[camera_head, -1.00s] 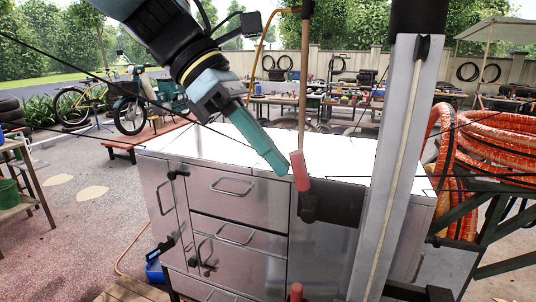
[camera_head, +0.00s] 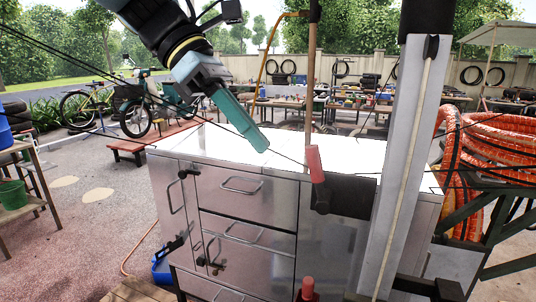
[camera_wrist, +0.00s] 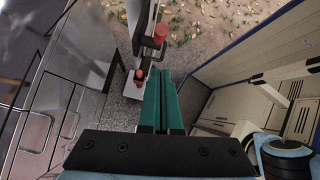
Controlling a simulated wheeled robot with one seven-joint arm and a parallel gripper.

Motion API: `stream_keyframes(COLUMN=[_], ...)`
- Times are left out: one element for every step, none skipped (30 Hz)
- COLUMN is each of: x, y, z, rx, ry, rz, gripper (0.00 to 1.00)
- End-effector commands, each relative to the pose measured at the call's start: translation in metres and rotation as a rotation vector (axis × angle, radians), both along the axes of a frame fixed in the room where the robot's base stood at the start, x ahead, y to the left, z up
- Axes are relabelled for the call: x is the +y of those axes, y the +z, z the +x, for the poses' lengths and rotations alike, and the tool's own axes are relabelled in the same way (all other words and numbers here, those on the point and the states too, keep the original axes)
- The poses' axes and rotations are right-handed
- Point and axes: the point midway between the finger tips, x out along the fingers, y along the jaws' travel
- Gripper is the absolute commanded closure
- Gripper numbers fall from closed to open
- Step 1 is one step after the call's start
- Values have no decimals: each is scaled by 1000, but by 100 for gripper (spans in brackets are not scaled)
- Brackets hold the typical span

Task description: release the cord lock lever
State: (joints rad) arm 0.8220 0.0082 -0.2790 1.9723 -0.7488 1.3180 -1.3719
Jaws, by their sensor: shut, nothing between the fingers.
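The cord lock lever appears to be the red-handled lever (camera_head: 314,161) in the head view. It stands nearly upright on a black block at the cabinet's front right corner. My gripper (camera_head: 264,147), with teal fingers, is to the left of the lever and apart from it, above the cabinet top. In the wrist view my fingers (camera_wrist: 161,76) are pressed together and empty. Two red ends, an upper one (camera_wrist: 160,33) and a lower one (camera_wrist: 139,75), show just beyond the fingertips there. I cannot tell which is the lever.
A metal cabinet (camera_head: 245,212) with drawers and handles stands below my arm. A second red grip (camera_head: 307,288) shows at the bottom edge. A thin brown post (camera_head: 311,95) rises behind the lever. Orange hose coils (camera_head: 495,145) are at right. Open paving lies left.

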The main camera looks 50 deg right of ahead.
Motion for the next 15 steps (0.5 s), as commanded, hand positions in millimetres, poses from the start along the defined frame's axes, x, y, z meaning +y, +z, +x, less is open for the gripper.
stream_keyframes(x=[1, 2, 4, 5, 6, 8, 9, 10, 10, 11, 12, 12, 13, 13, 14], y=[5, 10, 17, 22, 28, 34, 38, 42, 47, 50, 52, 55, 57, 58, 60], z=[6, 8, 12, 15, 17, 19, 21, 23, 25, 27, 28, 29, 30, 31, 31], rx=[-2, -3, -4, -3, -3, -3, -2, -2, -2, -2, -1, -1, -1, -1, -1], ry=[2, 3, 4, 4, 3, 4, 3, 3, 1, 3, 3, 3, 3, 3, 3], rz=[-3, -2, -2, -2, -3, -2, -1, -1, -1, -1, 0, 0, 1, 2, 3], gripper=[100, 100, 100, 100, 100, 100, 100, 100, 100, 100, 100, 100, 100, 100, 100])
